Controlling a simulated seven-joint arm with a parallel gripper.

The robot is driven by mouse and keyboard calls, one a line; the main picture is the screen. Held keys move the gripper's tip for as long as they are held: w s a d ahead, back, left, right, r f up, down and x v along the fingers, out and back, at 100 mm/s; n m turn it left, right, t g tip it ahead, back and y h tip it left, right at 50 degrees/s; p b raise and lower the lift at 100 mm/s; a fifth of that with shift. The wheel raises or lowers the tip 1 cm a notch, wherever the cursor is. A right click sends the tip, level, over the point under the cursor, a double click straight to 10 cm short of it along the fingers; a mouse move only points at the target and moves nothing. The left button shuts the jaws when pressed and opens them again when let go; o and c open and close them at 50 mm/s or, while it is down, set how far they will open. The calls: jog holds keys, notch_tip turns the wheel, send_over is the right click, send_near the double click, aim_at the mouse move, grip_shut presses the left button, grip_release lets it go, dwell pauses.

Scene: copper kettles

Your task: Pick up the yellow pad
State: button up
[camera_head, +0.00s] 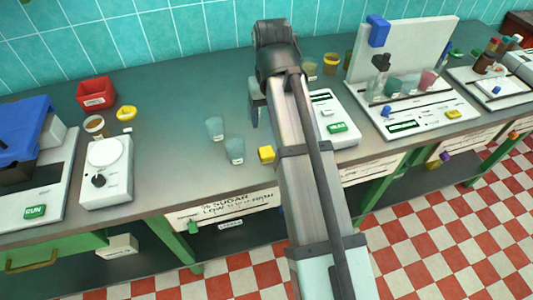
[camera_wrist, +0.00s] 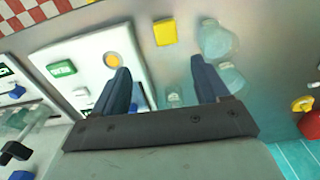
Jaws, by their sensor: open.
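A small yellow pad (camera_head: 266,154) lies on the grey counter near its front edge, just left of my arm in the head view. In the wrist view the yellow pad (camera_wrist: 165,32) shows near the top, beyond my fingertips and apart from them. My gripper (camera_wrist: 162,72) is open, with two dark blue fingers spread and nothing between them but counter and part of a small cup. In the head view my arm hides most of the gripper; one finger shows at its left.
Two translucent cups (camera_head: 214,128) (camera_head: 235,150) stand left of the pad. A white device (camera_head: 335,115) with a green button is to the right, partly behind my arm. A dial device (camera_head: 107,172) and red bin (camera_head: 96,92) are farther left.

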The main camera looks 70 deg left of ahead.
aim_at(266, 151)
jog(key=shift+s+f, duration=0.2)
jog(key=shift+f, duration=2.05)
jog(key=shift+s+f, duration=0.15)
jog(key=shift+f, duration=2.15)
jog(key=shift+s+f, duration=0.2)
jog(key=shift+f, duration=2.05)
jog(key=c, duration=1.1)
jog(key=shift+r, duration=0.15)
notch_tip(266, 151, up, 10)
jog(key=shift+f, duration=0.1)
